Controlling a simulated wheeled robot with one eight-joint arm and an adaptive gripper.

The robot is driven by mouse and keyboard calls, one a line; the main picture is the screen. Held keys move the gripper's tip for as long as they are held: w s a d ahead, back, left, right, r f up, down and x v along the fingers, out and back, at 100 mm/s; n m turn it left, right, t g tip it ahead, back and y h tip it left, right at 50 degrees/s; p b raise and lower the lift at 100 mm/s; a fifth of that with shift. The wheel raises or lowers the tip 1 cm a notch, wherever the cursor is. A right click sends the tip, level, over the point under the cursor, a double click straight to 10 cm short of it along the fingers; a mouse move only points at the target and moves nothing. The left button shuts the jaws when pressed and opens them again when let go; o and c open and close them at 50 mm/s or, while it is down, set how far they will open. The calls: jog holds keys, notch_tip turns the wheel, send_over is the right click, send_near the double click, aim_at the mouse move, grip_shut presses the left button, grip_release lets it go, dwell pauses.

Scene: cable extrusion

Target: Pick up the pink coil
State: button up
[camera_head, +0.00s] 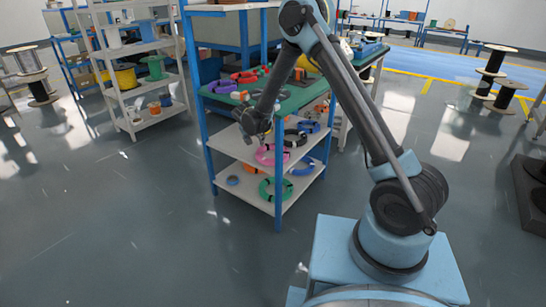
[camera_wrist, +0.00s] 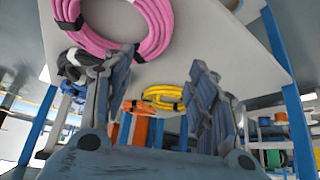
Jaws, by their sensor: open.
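The pink coil (camera_head: 265,155) lies on the middle white shelf of the blue-framed rack, near its front edge. In the wrist view the pink coil (camera_wrist: 152,38) is a thick ring at the upper left, cut off by the top edge, with a dark tie on it. My gripper (camera_wrist: 157,78) is open, its two dark fingers apart with nothing held between them. The pink coil is beyond the fingertips, mostly toward the left finger. In the head view my gripper (camera_head: 254,124) hangs by the rack's front, just above the pink coil; its fingers are hard to make out there.
Black (camera_head: 295,137) and blue (camera_head: 309,126) coils lie near the pink coil. A green coil (camera_head: 276,190) lies on the bottom shelf (camera_head: 248,188). Red coils (camera_head: 244,77) lie on the green top (camera_head: 290,102). A blue post (camera_head: 208,150) stands at the rack's left corner. Open floor lies left of it.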

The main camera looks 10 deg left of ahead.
aim_at(259, 150)
jog(key=x, duration=0.4)
jog(key=shift+f, duration=0.25)
jog(key=shift+s+d+f+x, duration=0.1)
jog(key=shift+s+x, duration=0.05)
jog(key=shift+x, duration=0.6)
jog(key=shift+s+d+f+x, duration=0.1)
jog(key=shift+x, duration=0.6)
jog(key=shift+s+f+x, duration=0.1)
jog(key=shift+s+x, duration=0.05)
jog(key=shift+x, duration=0.6)
jog(key=shift+w+f, duration=0.3)
jog(key=shift+f, duration=0.05)
grip_shut()
